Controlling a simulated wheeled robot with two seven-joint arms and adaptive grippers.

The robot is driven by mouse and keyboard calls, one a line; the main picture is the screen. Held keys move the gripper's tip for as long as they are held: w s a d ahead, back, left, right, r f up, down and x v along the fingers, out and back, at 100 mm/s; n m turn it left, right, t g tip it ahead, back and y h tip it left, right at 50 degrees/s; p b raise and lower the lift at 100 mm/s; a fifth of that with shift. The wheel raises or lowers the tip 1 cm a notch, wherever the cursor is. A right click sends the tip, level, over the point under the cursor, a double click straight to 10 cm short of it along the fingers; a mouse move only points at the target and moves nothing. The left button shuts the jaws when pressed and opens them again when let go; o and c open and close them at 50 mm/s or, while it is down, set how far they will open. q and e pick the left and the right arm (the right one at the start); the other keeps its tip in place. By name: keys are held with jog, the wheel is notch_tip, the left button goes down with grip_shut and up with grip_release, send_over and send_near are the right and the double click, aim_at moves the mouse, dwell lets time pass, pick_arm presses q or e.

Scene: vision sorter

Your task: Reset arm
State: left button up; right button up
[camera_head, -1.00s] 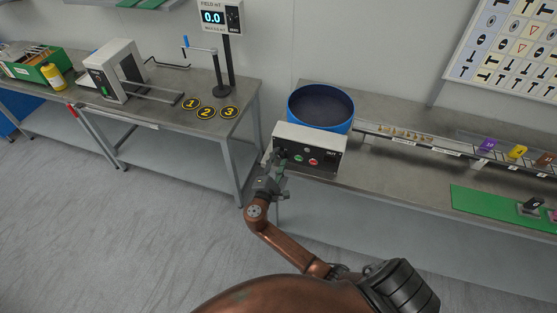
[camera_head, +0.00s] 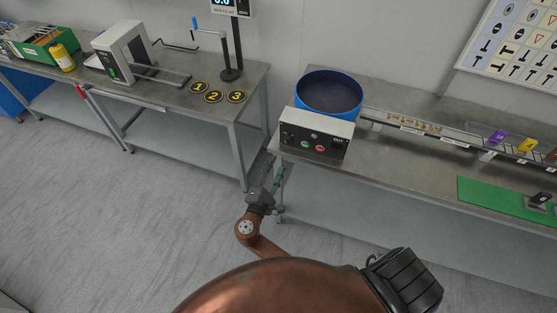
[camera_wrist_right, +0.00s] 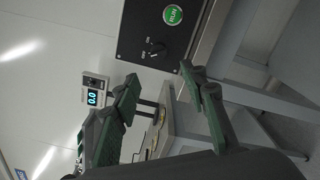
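My right gripper (camera_head: 275,170) is in front of the bench edge, below and left of the white control box (camera_head: 318,127) in the head view. It is apart from the box and holds nothing. In the right wrist view the two green-padded fingers (camera_wrist_right: 160,80) stand apart with nothing between them. The box's black panel with a green RUN button (camera_wrist_right: 172,15) and a small switch shows beyond the fingertips. My left gripper is not in view.
A blue bowl feeder (camera_head: 329,92) stands behind the control box. A rail (camera_head: 430,128) runs right from it, and a green mat (camera_head: 490,200) lies on the bench. A left bench (camera_head: 150,97) holds a white frame device and numbered discs. A gap separates the benches.

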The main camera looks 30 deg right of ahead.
jog(key=shift+s+a, duration=0.15)
dwell(0.4)
notch_tip(320, 180, down, 24)
jog(key=s+d+g+y, duration=0.3)
jog(key=y, duration=0.2)
jog(key=s+f+m+g+y, duration=0.1)
jog(key=s+f+g+y, duration=0.1)
jog(key=s+f, duration=0.45)
jog(key=s+f+g+y, duration=0.1)
jog(key=s+f, duration=0.2)
jog(key=f, duration=0.6)
jog(key=s+f+m+g+y, duration=0.1)
jog(key=s+f+m, duration=0.3)
jog(key=s, duration=0.9)
jog(key=s+d+f+m+g+y, duration=0.1)
jog(key=s+f+m, duration=0.3)
jog(key=s+f, duration=0.6)
jog(key=s+d+f+m+g+y, duration=0.1)
jog(key=s+f, duration=0.6)
jog(key=s, duration=0.9)
jog(key=m+g+y, duration=0.1)
jog(key=m+y, duration=0.1)
jog(key=shift+s+f+m+g+y, duration=0.2)
jog(key=shift+f+m+g+y, duration=0.1)
jog(key=shift+m+g, duration=0.1)
